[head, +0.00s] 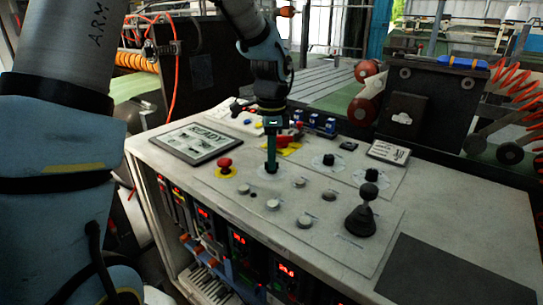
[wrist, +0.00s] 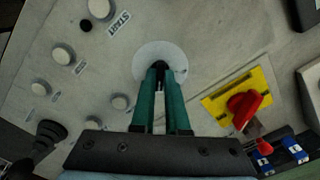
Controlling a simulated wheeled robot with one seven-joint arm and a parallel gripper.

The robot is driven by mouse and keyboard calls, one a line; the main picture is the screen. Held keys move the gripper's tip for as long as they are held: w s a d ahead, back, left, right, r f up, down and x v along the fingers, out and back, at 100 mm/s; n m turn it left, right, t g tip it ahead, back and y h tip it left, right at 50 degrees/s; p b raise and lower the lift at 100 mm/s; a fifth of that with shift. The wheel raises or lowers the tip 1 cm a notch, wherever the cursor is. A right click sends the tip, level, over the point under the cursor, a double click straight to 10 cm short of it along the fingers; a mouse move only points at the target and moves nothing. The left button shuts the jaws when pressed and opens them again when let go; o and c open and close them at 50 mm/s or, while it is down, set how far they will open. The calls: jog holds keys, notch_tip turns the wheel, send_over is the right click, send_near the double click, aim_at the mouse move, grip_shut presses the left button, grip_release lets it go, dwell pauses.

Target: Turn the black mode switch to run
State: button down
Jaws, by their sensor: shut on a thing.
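My gripper (head: 271,166) points down onto the control panel (head: 339,228), its green fingers close together. In the wrist view the fingers (wrist: 160,70) meet over a round pale dial plate (wrist: 147,53). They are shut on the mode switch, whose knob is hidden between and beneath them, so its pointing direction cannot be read. The plate's rim shows around the fingertips.
A red emergency button (head: 225,164) on yellow sits left of my gripper. A red rotary handle on a yellow plate (wrist: 240,97) is close by. White push buttons (head: 304,221) and a black joystick (head: 361,215) stand nearer. A READY display (head: 205,143) lies left.

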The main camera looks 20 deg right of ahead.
dwell(0.4)
jog(key=c, duration=0.9)
grip_release()
notch_tip(320, 180, up, 11)
jog(key=shift+f+b, duration=0.1)
jog(key=shift+b, duration=0.8)
jog(key=a+f+n, duration=0.2)
jog(key=a+n, duration=0.1)
jog(key=a, duration=0.2)
jog(key=w+a+f+n, duration=0.1)
jog(key=a+f+n, duration=0.1)
jog(key=a, duration=0.3)
jog(key=a+f+n, duration=0.2)
jog(key=a+n, duration=0.2)
jog(key=a, duration=0.1)
jog(key=shift+w+a+f+t, duration=0.2)
jog(key=shift+w+a+t, duration=0.1)
jog(key=shift+w, duration=0.1)
jog(key=s+a+f+n, duration=0.2)
jog(key=a+n, duration=0.1)
jog(key=a, duration=0.2)
jog(key=s+a+f+n, duration=0.2)
jog(key=a+n, duration=0.2)
jog(key=s+a+f+n+t, duration=0.1)
jog(key=s+a+f+n, duration=0.1)
jog(key=a+n, duration=0.2)
jog(key=shift+s+a, duration=0.1)
jog(key=shift+a, duration=0.7)
